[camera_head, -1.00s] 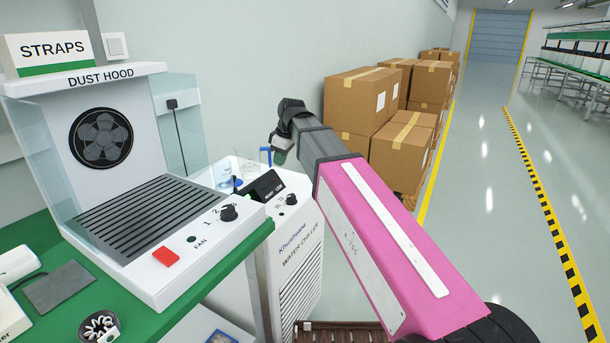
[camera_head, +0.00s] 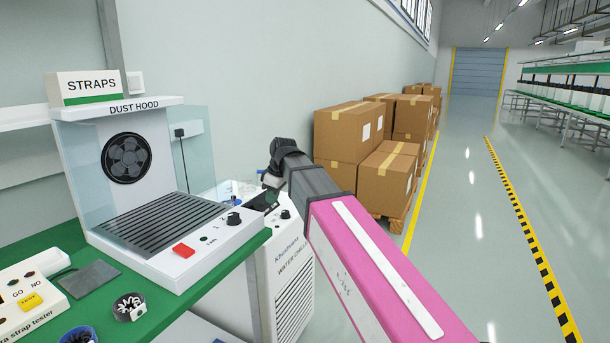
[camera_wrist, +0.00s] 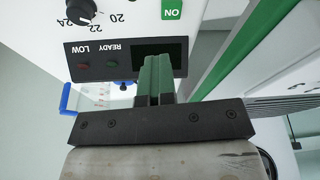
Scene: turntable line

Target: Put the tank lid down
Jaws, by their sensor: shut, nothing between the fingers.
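My gripper (camera_wrist: 155,70) shows in the wrist view with its green fingers together and nothing between them. It is in front of the black display panel (camera_wrist: 95,60) of the white water chiller (camera_head: 290,285). In the head view the dark wrist of my arm is over the chiller's top and hides part of it. A blue handle (camera_wrist: 67,98) shows beside a clear part at the left of the wrist view. A small blue piece (camera_head: 235,201) shows on the chiller's top in the head view. I cannot make out the tank lid for certain in either view.
A green bench (camera_head: 190,305) at the left holds the dust hood (camera_head: 165,250) and a strap tester (camera_head: 28,303). Cardboard boxes (camera_head: 385,185) stand on a pallet behind my arm. The floor (camera_head: 470,240) at the right is clear.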

